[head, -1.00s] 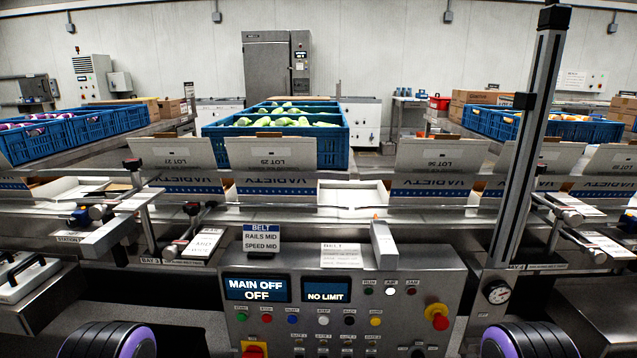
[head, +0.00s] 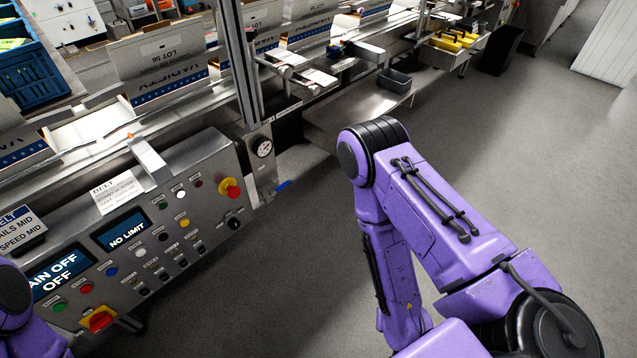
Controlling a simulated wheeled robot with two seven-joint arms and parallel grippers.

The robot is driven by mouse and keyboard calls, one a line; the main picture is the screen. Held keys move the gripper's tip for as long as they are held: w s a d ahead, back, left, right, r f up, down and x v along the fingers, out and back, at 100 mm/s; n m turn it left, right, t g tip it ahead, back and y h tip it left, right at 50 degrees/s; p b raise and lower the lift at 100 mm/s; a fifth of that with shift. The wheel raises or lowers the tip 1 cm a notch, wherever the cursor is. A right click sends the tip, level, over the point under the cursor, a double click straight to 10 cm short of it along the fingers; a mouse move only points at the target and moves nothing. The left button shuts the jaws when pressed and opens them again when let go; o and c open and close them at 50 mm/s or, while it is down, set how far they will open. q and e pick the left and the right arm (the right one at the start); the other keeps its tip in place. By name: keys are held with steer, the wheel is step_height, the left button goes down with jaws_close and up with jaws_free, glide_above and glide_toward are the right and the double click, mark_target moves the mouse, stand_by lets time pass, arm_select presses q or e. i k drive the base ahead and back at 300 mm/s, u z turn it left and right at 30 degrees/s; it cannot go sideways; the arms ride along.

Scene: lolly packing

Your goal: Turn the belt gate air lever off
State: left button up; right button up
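A small blue lever (head: 283,185) sticks out to the right at the lower end of the upright post beside the control panel, below a round pressure gauge (head: 264,148). I take it to be the air lever; no label on it can be read. My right arm stands bent at the right of the head view, well apart from the lever, and its gripper is out of view. Only a purple part of my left arm shows at the lower left edge, and its gripper is out of view too.
The control panel (head: 172,222) carries screens reading OFF and NO LIMIT, several buttons, a red knob (head: 229,189) and a red-yellow switch (head: 99,319). Cartons marked VARIETY (head: 160,68) line the conveyor. A grey bin (head: 394,80) sits beyond. The floor right of the panel is clear.

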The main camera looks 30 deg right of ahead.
mark_target(273, 192)
steer(key=z, duration=0.6)
steer(key=i, duration=0.7)
steer(key=z, duration=0.5)
